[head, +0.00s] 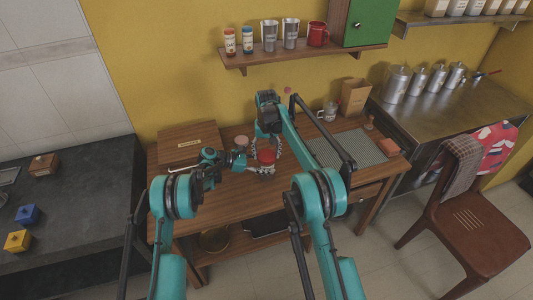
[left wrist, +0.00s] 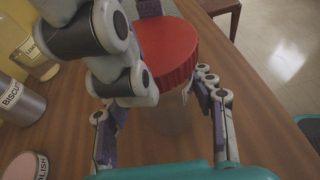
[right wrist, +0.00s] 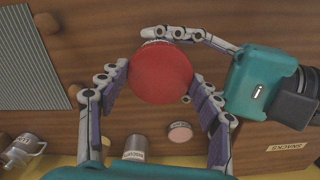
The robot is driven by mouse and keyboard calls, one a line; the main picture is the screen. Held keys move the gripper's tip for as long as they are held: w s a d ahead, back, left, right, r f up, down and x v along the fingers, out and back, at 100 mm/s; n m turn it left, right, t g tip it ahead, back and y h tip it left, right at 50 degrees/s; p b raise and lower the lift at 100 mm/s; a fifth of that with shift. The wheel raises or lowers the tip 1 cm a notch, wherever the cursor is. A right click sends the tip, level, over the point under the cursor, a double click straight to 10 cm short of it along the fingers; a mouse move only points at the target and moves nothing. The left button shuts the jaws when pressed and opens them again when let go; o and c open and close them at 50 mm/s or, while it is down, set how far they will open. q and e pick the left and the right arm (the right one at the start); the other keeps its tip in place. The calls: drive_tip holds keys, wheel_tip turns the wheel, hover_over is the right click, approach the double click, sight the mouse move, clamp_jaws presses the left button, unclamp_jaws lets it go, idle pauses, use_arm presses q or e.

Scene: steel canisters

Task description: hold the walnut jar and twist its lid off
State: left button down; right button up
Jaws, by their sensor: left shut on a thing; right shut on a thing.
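The jar with a wide red lid (head: 267,156) stands upright on the wooden table; its clear body (left wrist: 172,122) shows below the lid in the left wrist view. My left gripper (head: 256,168) reaches in from the left, shut around the jar's body below the lid. My right gripper (head: 267,149) comes from above, shut on the red lid, with fingers on both sides of it. In the right wrist view the lid (right wrist: 161,72) is seen from above and hides the jar body. The lid appears seated on the jar. No label on this jar is readable.
A pink-lidded container (right wrist: 180,132) and a steel biscuit tin (right wrist: 135,148) stand close by. A wooden snacks box (head: 190,142) is at the table's left, a grey ribbed mat (head: 345,149) at the right. A wall shelf (head: 300,55) holds cups and spices. The table's front is clear.

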sight(266, 155)
drive_tip(key=n, duration=2.5)
drive_tip(key=shift+r, duration=0.2)
drive_tip(key=shift+r, duration=0.95)
drive_tip(key=shift+r, duration=2)
use_arm(q)
drive_tip(key=c, duration=0.5)
unclamp_jaws()
